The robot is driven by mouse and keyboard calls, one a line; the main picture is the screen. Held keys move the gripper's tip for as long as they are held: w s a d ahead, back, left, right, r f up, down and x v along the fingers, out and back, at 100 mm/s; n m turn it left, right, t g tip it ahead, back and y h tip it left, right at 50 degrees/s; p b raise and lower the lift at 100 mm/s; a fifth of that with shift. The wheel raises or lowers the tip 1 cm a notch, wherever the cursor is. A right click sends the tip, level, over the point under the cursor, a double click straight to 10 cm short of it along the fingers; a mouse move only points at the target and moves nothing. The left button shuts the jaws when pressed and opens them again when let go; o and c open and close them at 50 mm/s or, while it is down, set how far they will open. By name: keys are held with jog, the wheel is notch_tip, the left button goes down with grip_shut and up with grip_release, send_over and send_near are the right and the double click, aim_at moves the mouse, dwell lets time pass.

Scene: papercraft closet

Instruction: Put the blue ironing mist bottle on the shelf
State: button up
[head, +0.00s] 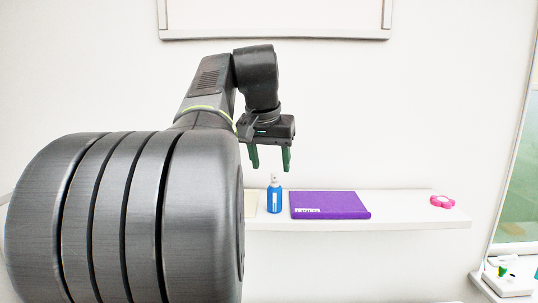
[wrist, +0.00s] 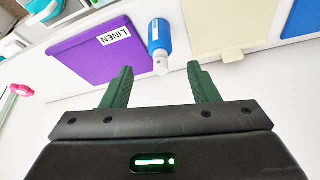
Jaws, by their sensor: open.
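The blue mist bottle (head: 274,200), with a white spray top, stands upright on the white shelf (head: 410,212), just left of a purple box. My gripper (head: 271,167) is above the bottle, pointing down, with its green fingers apart and nothing between them in the head view. In the wrist view, the bottle (wrist: 159,38) is just past my fingertips (wrist: 160,67), and its white top lines up with the gap between them. The bottle looks free of both fingers.
The purple box (head: 330,205), labelled LINEN in the wrist view (wrist: 97,52), lies close beside the bottle. A flat beige item (head: 251,204) lies on its other side. A pink object (head: 442,201) sits near the shelf's right end. The shelf between box and pink object is clear.

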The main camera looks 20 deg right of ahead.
aim_at(274, 174)
jog(key=v, duration=0.2)
jog(key=shift+s+a+r, duration=0.1)
jog(key=shift+r, duration=0.2)
jog(key=p+x, duration=0.1)
jog(key=x, duration=1.1)
jog(key=shift+s+p, duration=0.1)
jog(key=shift+p, duration=0.2)
jog(key=shift+r, duration=0.15)
jog(key=shift+r+b, duration=0.3)
jog(key=shift+r, duration=0.9)
